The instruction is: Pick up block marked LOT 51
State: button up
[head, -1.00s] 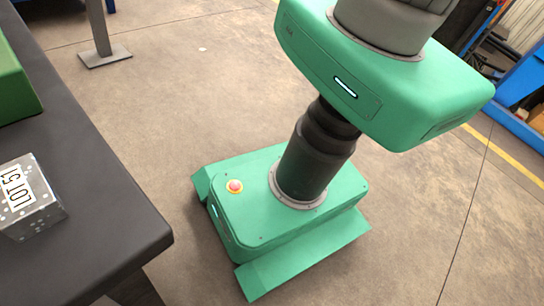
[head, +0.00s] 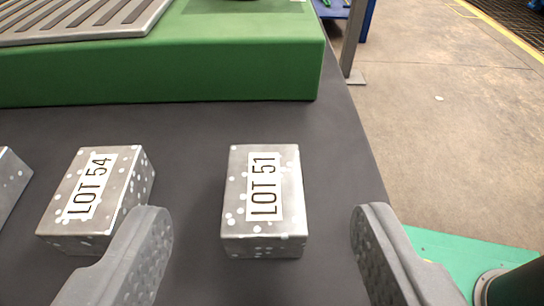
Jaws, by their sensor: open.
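The block marked LOT 51 (head: 236,200) is a grey metal block with white spots and a white label on top. It lies on the dark table (head: 190,130), right of the middle of the table's visible part. My gripper (head: 262,240) is open and empty. Its two grey fingers show at the bottom of the head view, one to the left and one to the right of this block in the picture. I cannot tell how far above the block they are.
A similar block marked LOT 54 (head: 62,218) lies to the left, partly behind my left finger. Another spotted block (head: 8,182) is cut off at the left edge. A green machine (head: 200,75) with a ribbed metal plate (head: 80,20) stands behind. Floor lies beyond the table's right edge.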

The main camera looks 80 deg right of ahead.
aim_at(273, 212)
jog(key=b+x, duration=0.1)
jog(key=x, duration=0.1)
jog(key=b+x, duration=0.1)
jog(key=x, duration=0.1)
jog(key=shift+s+d+f, duration=0.1)
jog(key=shift+d+f, duration=0.2)
jog(key=shift+f, duration=0.2)
jog(key=shift+d+f, duration=0.1)
jog(key=shift+d, duration=0.25)
jog(key=shift+c, duration=0.4)
grip_shut()
